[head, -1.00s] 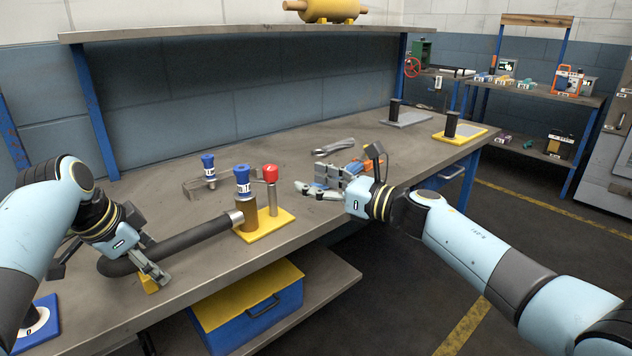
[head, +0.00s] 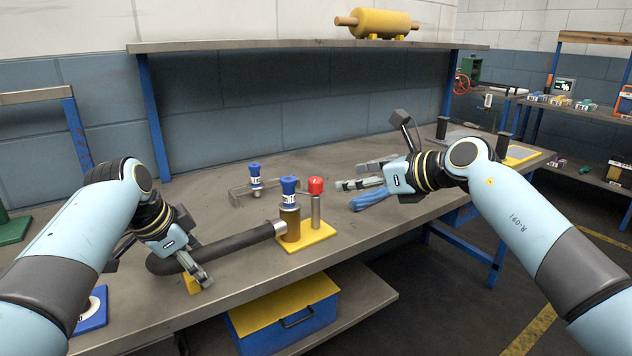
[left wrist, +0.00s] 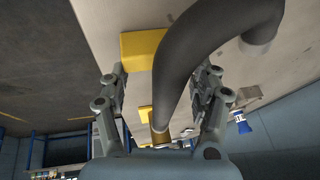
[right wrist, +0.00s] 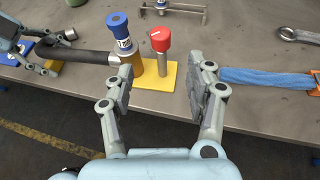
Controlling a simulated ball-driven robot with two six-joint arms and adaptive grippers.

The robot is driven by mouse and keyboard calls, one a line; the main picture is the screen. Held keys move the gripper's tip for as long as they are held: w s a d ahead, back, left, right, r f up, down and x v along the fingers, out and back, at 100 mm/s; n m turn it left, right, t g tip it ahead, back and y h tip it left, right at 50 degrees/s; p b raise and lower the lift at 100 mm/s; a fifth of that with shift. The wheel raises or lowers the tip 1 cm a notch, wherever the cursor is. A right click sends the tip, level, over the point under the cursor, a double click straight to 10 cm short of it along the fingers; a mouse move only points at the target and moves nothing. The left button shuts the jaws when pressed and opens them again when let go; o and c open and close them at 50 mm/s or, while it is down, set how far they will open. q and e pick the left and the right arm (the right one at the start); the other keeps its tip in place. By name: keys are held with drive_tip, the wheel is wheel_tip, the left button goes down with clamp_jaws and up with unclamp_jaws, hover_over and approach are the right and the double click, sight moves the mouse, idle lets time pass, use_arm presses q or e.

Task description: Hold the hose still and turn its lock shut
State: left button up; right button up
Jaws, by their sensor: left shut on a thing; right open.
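A black hose (head: 232,240) runs along the bench front to a brown post on a yellow base plate (head: 314,238). A blue cap (head: 289,186) with a white label tops that post; a red-capped pin (head: 316,188) stands beside it. My left gripper (head: 202,277) is shut on the hose near its bend; in the left wrist view the hose (left wrist: 185,60) passes between the fingers. My right gripper (head: 350,177) is open and empty, right of the pin. In the right wrist view the red cap (right wrist: 159,38) and blue cap (right wrist: 117,20) show beyond the fingers.
A blue roll (head: 372,198) lies below my right gripper. A bracket with another blue-capped fitting (head: 254,178) stands behind the posts. A wrench (right wrist: 298,36) lies on the bench. A shelf (head: 300,45) overhangs the back. The bench's left rear is clear.

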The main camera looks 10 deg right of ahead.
sight(319, 181)
drive_tip(key=x, duration=1.1)
drive_tip(key=shift+w+a+r, duration=0.2)
drive_tip(key=shift+w+r, duration=0.05)
drive_tip(key=shift+w, duration=0.2)
drive_tip(key=shift+c, duration=0.4)
